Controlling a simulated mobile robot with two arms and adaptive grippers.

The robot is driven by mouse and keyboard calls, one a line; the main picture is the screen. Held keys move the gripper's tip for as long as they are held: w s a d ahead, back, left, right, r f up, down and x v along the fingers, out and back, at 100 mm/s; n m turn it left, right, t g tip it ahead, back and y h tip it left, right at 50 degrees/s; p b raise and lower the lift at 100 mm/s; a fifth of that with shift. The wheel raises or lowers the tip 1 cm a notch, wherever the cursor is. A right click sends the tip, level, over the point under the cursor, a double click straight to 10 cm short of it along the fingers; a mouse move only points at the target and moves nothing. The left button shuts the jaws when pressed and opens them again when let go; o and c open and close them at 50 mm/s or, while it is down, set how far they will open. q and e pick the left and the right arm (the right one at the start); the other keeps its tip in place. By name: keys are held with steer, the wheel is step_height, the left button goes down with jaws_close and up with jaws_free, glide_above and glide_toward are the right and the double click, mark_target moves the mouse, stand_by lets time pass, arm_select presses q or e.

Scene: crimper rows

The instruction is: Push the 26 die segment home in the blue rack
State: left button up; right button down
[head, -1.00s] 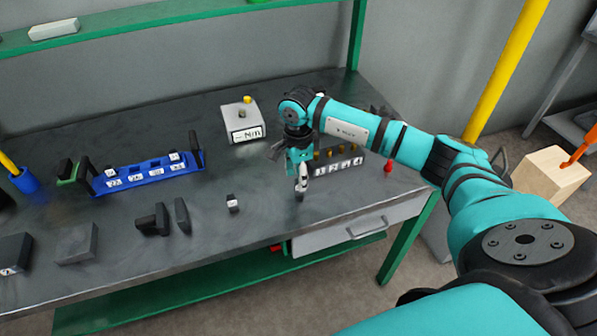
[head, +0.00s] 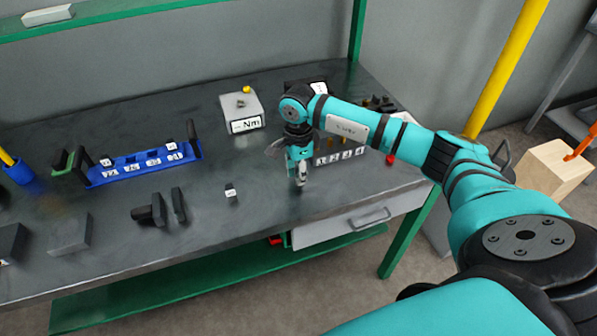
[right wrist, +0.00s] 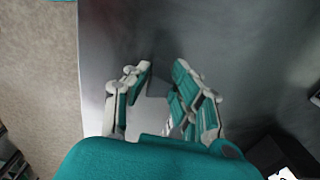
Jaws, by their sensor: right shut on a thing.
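The blue rack (head: 128,174) stands at the left of the bench, with number labels along its front too small to read surely. Two dark segments with white tops, one at the left (head: 106,161) and one at the right (head: 170,146), sit in it. Another small dark segment with a white label (head: 231,190) lies loose on the bench; its number is unreadable. My right gripper (head: 299,184) points down right of this segment, away from the rack. The right wrist view shows its fingers (right wrist: 162,82) closed on a small dark thing (right wrist: 157,84), mostly hidden. My left gripper is out of view.
A grey box marked Nm (head: 241,111) stands at the back. A labelled row of holders (head: 340,155) is just right of my gripper. Dark blocks (head: 160,210) lie front left. The bench between gripper and rack is mostly clear.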

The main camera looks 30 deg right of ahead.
steer(key=shift+r+p, duration=1.1)
steer(key=shift+r, duration=0.95)
steer(key=shift+w, duration=0.1)
